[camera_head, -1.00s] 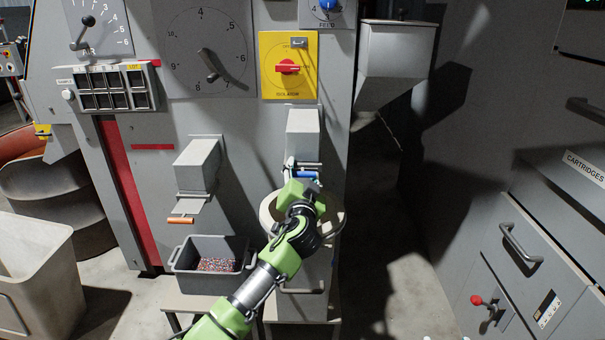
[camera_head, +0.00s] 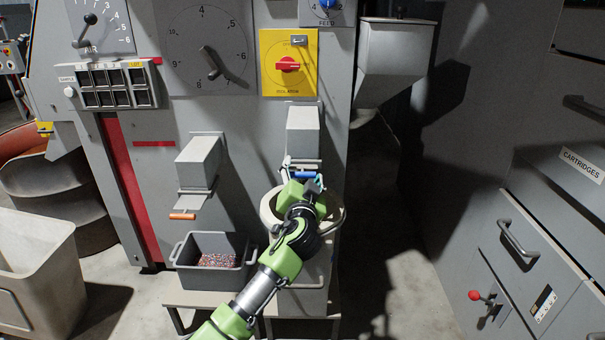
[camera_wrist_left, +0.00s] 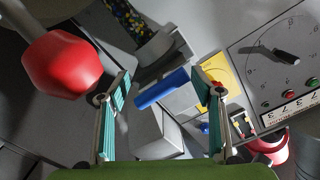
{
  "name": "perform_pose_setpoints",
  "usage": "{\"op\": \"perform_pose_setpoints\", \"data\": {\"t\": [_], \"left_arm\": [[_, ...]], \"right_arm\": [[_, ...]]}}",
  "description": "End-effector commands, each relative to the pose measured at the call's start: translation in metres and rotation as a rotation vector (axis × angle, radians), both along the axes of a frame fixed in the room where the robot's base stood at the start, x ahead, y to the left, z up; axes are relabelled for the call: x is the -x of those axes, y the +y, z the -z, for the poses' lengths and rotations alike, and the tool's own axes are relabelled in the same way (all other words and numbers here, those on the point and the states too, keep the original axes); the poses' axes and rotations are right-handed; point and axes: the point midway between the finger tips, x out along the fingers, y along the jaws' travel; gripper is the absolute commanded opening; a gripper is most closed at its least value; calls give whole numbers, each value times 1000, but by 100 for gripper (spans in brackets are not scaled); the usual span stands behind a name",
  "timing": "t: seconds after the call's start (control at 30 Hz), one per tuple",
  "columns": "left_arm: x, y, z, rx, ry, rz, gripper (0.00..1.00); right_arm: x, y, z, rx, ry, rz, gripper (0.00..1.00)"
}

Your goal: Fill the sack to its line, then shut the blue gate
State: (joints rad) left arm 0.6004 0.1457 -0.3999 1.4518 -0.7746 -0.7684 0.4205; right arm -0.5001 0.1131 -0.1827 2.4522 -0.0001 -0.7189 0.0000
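The blue gate handle (camera_head: 306,174) is at the mouth of the right-hand grey spout (camera_head: 303,130). In the left wrist view the blue handle (camera_wrist_left: 161,88) lies between the teal finger pads of my left gripper (camera_wrist_left: 164,92), with gaps on both sides. My left gripper (camera_head: 306,184) is open at the handle in the head view. Below it is a pale round-rimmed container (camera_head: 268,207), probably the sack's place; my arm hides much of it. Its fill level and line cannot be seen. My right gripper is not in view.
A second spout (camera_head: 197,160) with an orange handle (camera_head: 182,216) stands left, above a grey tub (camera_head: 190,272) holding coloured granules. A yellow isolator (camera_head: 289,62) is above. In the left wrist view, a red knob (camera_wrist_left: 62,64) is close at the left finger.

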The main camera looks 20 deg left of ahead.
Motion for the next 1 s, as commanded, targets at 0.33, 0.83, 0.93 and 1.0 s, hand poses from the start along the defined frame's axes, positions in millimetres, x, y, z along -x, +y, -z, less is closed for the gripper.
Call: {"op": "perform_pose_setpoints", "data": {"t": [0.33,0.83,0.93,1.0], "left_arm": [[9,-2,1,-6,2,0,60],[93,-26,1,-2,1,-1,60],[105,-30,1,-1,1,1,60],[110,-32,0,-1,1,1,60]], "right_arm": [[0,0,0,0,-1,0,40],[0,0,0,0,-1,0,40],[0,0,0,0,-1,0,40],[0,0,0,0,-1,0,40]]}}
